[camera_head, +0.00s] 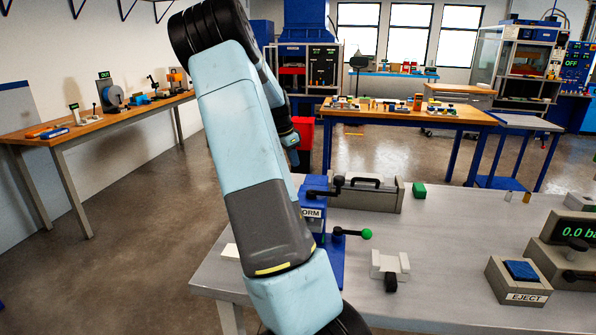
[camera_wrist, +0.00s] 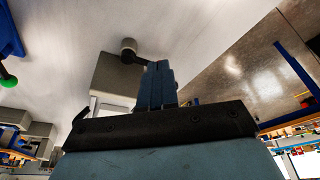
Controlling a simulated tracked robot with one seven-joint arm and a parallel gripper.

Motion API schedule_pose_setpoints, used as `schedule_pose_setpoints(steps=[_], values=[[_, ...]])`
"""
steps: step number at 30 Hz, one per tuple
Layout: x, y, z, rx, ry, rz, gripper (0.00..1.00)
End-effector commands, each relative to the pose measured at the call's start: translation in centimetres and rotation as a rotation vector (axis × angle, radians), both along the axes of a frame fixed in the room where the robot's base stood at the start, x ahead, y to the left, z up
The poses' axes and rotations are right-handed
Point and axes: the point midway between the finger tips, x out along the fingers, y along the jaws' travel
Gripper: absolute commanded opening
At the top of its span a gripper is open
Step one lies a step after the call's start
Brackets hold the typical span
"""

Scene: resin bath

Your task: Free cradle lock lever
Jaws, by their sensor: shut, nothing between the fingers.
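A grey block-like cradle (camera_head: 378,198) with a black handle stands at the far edge of the grey bench. A dark lever with a round black knob (camera_head: 339,181) sticks out at its left end. In the wrist view, a grey block (camera_wrist: 117,74) with a black knob (camera_wrist: 128,44) on a short dark lever appears to be the same cradle. My gripper (camera_wrist: 158,66) is shut and empty. Its fingertips overlap the lever beside the knob; I cannot tell whether they touch it.
A blue unit (camera_head: 337,255) with a green-knobbed lever (camera_head: 366,234) stands in front of the cradle.

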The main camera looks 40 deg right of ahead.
Motion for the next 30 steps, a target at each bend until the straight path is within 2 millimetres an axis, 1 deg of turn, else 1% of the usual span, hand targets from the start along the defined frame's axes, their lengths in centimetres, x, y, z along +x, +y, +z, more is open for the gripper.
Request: schedule_pose_setpoints(steps=[1, 3, 9, 27, 30], values=[[0.1, 0.2, 0.8, 0.0, -0.002, 0.001, 0.0], [0.2, 0.5, 1.6, 0.0, -0.002, 0.001, 0.0], [0.3, 0.8, 2.7, 0.0, 0.0, 0.0, 0.0], [0.3, 0.8, 2.9, 0.0, 0.0, 0.0, 0.0], [0.2, 1.2, 3.1, 0.006, -0.004, 0.01, 0.0]])
